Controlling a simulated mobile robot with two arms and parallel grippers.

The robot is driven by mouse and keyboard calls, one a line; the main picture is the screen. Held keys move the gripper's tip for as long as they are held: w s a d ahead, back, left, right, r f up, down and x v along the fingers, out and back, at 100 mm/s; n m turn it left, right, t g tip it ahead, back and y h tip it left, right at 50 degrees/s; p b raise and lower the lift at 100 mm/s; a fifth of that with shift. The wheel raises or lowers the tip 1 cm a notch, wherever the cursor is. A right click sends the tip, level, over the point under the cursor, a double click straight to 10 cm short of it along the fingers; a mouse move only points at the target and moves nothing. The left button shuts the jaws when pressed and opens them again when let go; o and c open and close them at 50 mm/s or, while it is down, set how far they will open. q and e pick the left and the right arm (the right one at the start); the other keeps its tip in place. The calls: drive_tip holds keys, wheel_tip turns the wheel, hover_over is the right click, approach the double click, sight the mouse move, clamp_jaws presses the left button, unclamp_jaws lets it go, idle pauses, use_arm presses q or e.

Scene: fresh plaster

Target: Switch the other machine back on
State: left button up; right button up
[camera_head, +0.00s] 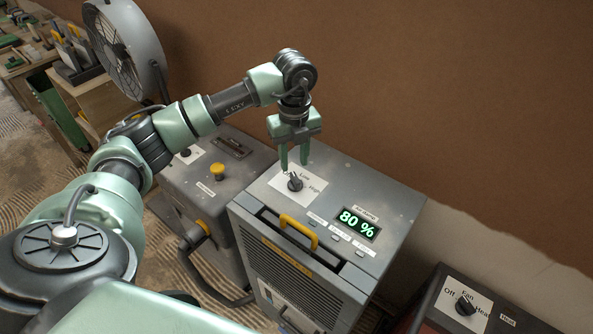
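A grey machine (385,213) stands in the middle with a lit green display (358,224) reading 80 %. A black rotary knob (295,183) sits on a white label plate on its top; a "High" mark shows beside it. My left gripper (294,168) points down just above this knob, its two green fingers apart with nothing between them; I cannot tell whether they touch the knob. At the lower right, a dark machine (435,300) has a knob (465,305) marked Off, Fan and Heat; its setting is too small to tell. My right gripper is not in view.
A grey machine with a yellow button (217,170) stands left of the middle one, partly behind my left arm. A large fan (125,45) and a wooden bench with tools (75,55) are at the upper left. A brown plaster wall (450,90) runs behind.

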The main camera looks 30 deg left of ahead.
sight(295, 176)
use_arm(q)
wheel_tip(295, 176, down, 6)
drive_tip(key=shift+r+p, duration=0.1)
drive_tip(key=shift+p, duration=0.5)
drive_tip(key=shift+d, duration=0.1)
clamp_jaws()
